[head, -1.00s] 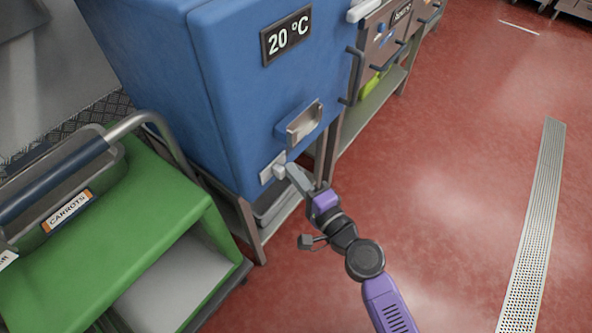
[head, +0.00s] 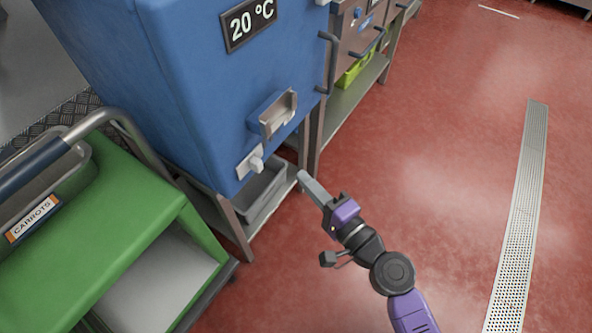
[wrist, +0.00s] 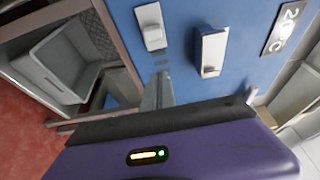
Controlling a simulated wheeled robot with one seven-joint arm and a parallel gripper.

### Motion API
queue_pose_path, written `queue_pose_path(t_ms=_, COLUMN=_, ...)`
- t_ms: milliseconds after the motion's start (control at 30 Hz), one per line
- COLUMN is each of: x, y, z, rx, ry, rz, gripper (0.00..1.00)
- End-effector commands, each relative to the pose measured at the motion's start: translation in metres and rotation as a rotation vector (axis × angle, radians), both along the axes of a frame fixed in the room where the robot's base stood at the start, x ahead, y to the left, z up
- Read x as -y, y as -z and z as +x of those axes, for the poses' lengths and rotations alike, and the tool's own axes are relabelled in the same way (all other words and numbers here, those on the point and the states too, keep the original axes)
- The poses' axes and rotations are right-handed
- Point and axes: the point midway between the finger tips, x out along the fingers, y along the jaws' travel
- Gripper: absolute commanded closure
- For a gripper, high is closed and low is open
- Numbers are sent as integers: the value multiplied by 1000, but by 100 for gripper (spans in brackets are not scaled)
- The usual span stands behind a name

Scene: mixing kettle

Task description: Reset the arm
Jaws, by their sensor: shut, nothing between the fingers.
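My gripper (head: 304,179) is shut and empty. In the head view it is at the end of my purple and black arm, over the red floor, just right of the blue kettle's (head: 215,100) lower front corner and apart from it. The kettle carries a 20 °C display (head: 249,21), a metal box-shaped handle (head: 277,113) and a small white lever (head: 256,160) low on its front. In the wrist view the shut fingers (wrist: 158,88) point toward the kettle front, below the white lever (wrist: 153,35) and the handle (wrist: 210,52).
A green cart (head: 95,235) with a CARROTS container (head: 33,220) stands at left. A grey bin (head: 262,190) sits under the kettle on its metal stand. Counters with drawers (head: 352,30) run behind. The red floor (head: 440,160) at right is open, with a drain grate (head: 520,200).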

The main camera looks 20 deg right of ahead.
Motion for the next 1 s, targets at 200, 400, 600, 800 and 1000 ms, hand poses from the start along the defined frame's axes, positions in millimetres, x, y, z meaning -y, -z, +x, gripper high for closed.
queue_pose_path(t_ms=200, x=3, y=-1, z=-8, rx=1, ry=1, rz=0, gripper=100)
queue_pose_path(t_ms=400, x=3, y=-1, z=-8, rx=1, ry=1, rz=0, gripper=100)
queue_pose_path(t_ms=600, x=3, y=-1, z=-8, rx=1, ry=1, rz=0, gripper=100)
queue_pose_path(t_ms=800, x=8, y=0, z=-6, rx=7, ry=24, rz=-32, gripper=100)
queue_pose_path(t_ms=1000, x=31, y=-10, z=-16, rx=52, ry=127, rz=-303, gripper=100)
